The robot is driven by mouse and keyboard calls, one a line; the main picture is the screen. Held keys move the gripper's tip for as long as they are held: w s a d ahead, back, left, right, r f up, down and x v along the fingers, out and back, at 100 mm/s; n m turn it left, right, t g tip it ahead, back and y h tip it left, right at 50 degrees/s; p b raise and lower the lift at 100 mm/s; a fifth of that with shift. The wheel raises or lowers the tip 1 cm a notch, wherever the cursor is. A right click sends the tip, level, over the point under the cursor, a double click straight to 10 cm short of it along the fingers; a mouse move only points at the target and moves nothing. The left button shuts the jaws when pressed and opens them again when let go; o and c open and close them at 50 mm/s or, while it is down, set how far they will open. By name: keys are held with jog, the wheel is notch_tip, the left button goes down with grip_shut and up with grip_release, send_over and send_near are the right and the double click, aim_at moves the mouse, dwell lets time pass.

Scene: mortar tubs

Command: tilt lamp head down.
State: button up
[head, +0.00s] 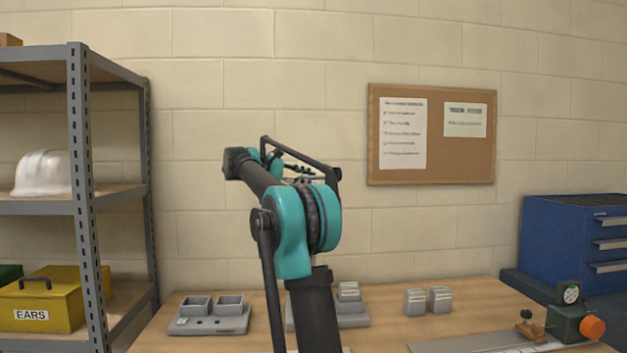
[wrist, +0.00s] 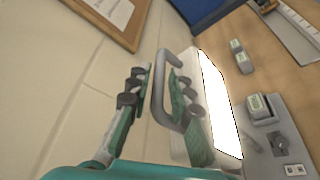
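The lamp head is a white box with a bright glowing panel (wrist: 219,105), and it fills the right middle of the wrist view. A grey loop handle (wrist: 157,92) stands out from its left side. My gripper (wrist: 159,78) is open, its two padded fingers apart. The handle's bar shows between the fingers, with the right finger overlapping the lamp's side; I see no clear grip on the bar. In the head view my teal and black arm blocks the middle, and I cannot make out the lamp head there.
On the wooden bench (head: 455,310) are a grey tray with two tubs (head: 210,318), two grey blocks (head: 415,301) and a green device with an orange knob (head: 591,327). Metal shelving (head: 78,190) stands left, a blue drawer cabinet (head: 560,240) right. A corkboard (head: 456,160) hangs behind.

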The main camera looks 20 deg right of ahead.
jog(key=shift+x, duration=1.15)
jog(key=shift+c, duration=0.6)
grip_shut()
